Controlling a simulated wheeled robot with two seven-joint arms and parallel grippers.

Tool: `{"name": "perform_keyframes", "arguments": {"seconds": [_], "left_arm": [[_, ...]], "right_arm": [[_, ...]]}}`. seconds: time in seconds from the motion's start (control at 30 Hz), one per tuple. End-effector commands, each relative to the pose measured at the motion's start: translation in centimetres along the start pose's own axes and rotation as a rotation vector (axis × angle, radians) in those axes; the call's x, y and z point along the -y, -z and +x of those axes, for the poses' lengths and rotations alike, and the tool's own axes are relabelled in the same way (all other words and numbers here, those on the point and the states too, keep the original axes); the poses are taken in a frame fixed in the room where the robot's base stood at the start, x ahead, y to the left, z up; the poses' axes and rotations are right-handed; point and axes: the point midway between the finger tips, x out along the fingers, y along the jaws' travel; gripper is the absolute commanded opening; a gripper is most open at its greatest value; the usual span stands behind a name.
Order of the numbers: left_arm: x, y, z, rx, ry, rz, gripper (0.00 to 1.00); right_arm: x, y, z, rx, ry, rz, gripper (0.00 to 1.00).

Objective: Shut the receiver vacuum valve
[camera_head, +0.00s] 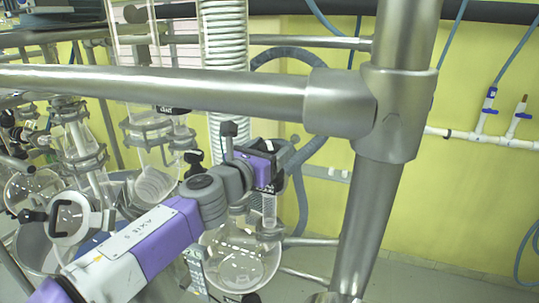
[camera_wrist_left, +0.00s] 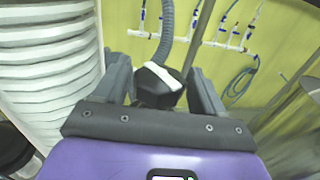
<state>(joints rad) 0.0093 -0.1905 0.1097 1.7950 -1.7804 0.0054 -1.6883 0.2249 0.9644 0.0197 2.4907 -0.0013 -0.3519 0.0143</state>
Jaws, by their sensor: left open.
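My left gripper (camera_head: 272,155) reaches in from the lower left, above the round glass receiver flask (camera_head: 238,262). In the left wrist view my left gripper (camera_wrist_left: 162,82) is open, its two grey fingers apart. A black valve handle with a white stripe (camera_wrist_left: 158,76) shows between the fingers. I take it to be the receiver vacuum valve. A gap shows on its right side; contact on the left is unclear. The gripper hides most of the valve in the head view. My right gripper is not in view.
A thick steel frame bar (camera_head: 180,88) crosses in front and joins an upright post (camera_head: 375,195). A white coiled condenser (camera_head: 224,60) stands behind; it is close on the left in the wrist view (camera_wrist_left: 45,70). A grey corrugated hose (camera_head: 302,190) loops behind the gripper.

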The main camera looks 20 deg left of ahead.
Motion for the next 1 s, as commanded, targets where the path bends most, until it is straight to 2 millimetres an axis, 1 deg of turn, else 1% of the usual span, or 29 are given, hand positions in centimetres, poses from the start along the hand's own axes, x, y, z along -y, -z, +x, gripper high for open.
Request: {"name": "perform_keyframes", "arguments": {"seconds": [0.03, 0.3, 0.5, 0.67, 0.87, 0.9, 0.97, 1.0], "left_arm": [[0.2, 0.2, 0.0, 0.001, -0.031, 0.0, 0.7], [0.2, 0.2, 0.0, 0.001, -0.224, 0.0, 0.7], [0.2, 0.1, 0.1, -0.001, -0.362, 0.001, 0.7], [0.0, 0.0, 0.0, 0.0, -0.423, -0.001, 0.7], [0.0, 0.0, 0.0, 0.001, -0.429, -0.001, 0.7], [0.0, 0.0, 0.0, 0.001, -0.428, -0.001, 0.67], [0.0, 0.0, 0.0, 0.0, -0.428, 0.0, 0.58], [0.0, 0.0, 0.0, 0.0, -0.428, 0.0, 0.52]], "right_arm": [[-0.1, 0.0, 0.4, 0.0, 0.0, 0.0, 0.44], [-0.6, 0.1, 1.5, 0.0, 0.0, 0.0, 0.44], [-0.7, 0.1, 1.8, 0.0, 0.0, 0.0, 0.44], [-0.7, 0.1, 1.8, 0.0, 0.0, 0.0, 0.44], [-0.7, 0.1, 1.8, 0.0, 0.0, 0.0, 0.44], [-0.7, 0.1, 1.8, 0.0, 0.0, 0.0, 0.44], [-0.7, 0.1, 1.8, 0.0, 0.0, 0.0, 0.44], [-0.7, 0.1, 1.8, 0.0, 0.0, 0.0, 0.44]]}}
